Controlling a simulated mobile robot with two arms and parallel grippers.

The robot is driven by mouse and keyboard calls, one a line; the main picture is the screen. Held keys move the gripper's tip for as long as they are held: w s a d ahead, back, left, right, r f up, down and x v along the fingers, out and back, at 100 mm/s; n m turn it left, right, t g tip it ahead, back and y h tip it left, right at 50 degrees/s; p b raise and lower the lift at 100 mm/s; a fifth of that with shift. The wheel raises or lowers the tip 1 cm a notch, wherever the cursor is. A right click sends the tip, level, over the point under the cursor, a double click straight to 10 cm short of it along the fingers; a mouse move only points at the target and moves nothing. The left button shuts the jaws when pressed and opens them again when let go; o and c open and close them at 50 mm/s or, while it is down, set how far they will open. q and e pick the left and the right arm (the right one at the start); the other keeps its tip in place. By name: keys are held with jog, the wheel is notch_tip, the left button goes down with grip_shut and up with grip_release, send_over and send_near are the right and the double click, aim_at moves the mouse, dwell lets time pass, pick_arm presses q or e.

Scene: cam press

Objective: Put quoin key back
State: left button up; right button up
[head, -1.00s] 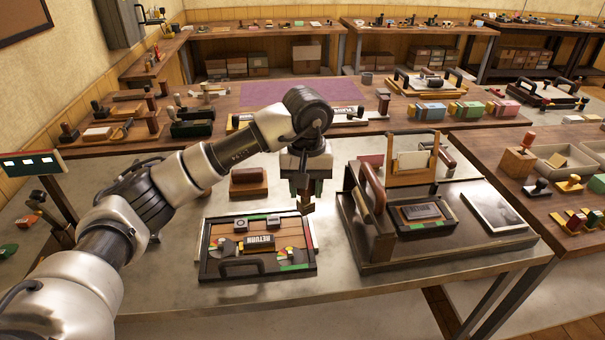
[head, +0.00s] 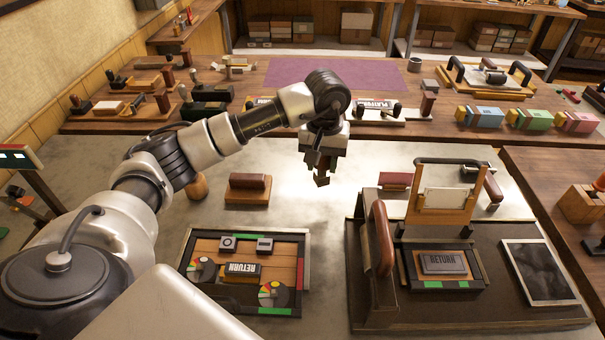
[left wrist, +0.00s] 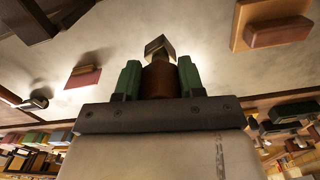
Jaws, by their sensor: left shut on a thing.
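My left gripper (head: 324,160) is shut on the quoin key (head: 321,177), which points down with its angular metal tip below the fingers. In the left wrist view the key's brown round handle (left wrist: 160,80) sits between the two green finger pads, with the metal tip beyond. The gripper hangs above the grey metal table, behind the framed tray (head: 303,262) and apart from it. The tray holds a RETURN block (head: 241,269), two small dark blocks and two coloured dials. My right gripper is not in view.
A press (head: 365,245) with a brown handle, an upright wooden frame and another RETURN block stands at right. A brown-handled block (head: 248,188) sits left of the gripper. A wooden knob (head: 195,186) is partly hidden by my arm. Bare table lies beneath the gripper.

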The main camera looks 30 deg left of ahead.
pick_arm(q)
jog(key=a+f, duration=0.1)
jog(key=f, duration=0.1)
jog(key=a+f+p, duration=0.1)
jog(key=a+f, duration=0.1)
jog(key=a+f+p, duration=0.1)
jog(key=a+f, duration=0.1)
jog(key=shift+s+f, duration=0.3)
jog(key=shift+f, duration=0.5)
jog(key=o, duration=1)
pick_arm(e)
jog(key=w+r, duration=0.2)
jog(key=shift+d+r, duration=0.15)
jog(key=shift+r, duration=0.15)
pick_arm(q)
jog(key=shift+r, duration=0.1)
